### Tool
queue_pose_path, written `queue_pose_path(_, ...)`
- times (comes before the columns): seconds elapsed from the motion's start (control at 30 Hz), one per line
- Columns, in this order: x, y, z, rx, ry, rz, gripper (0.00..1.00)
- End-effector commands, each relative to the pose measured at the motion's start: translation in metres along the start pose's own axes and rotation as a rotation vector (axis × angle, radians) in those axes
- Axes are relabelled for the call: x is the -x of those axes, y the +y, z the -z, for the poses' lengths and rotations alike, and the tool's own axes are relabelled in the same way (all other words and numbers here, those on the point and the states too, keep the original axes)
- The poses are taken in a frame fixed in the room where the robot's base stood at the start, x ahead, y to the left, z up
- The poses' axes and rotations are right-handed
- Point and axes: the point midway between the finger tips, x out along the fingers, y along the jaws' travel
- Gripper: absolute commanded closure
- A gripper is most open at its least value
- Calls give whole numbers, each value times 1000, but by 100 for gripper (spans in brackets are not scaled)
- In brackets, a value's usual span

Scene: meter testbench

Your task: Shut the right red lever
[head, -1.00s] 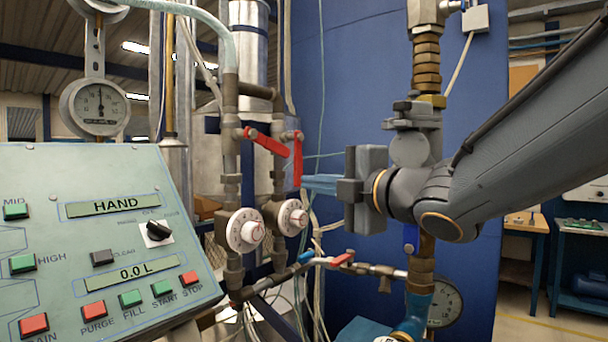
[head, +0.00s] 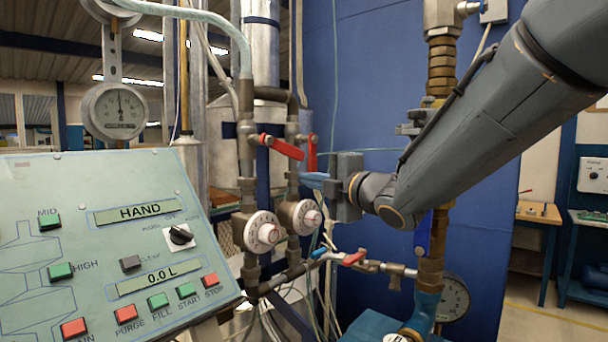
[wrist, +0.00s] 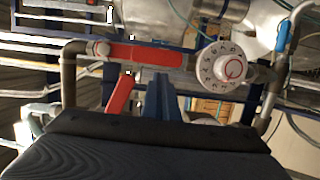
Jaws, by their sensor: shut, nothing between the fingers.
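The right red lever (head: 312,152) hangs down along the right vertical pipe in the head view. In the wrist view it shows as a long red bar (wrist: 150,54) lying along its pipe. The left red lever (head: 284,148) slants down to the right from its own pipe; it shows behind in the wrist view (wrist: 119,97). My gripper (head: 308,180) is shut and empty, its blue fingers pointing left at the lower end of the right lever. In the wrist view the fingers (wrist: 163,92) are just below that lever. I cannot tell whether they touch it.
White dials (head: 262,231) and (head: 307,216) sit on the pipes below the levers. A green control panel (head: 75,190) fills the lower left. A thick brass pipe (head: 431,270) stands under my arm. A smaller red handle (head: 353,258) is on the lower pipe.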

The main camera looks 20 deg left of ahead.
Motion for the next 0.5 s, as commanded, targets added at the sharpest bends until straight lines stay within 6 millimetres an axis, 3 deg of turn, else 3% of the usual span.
queue_pose_path(0.5,-1,-1,-6,1,0,0,100)
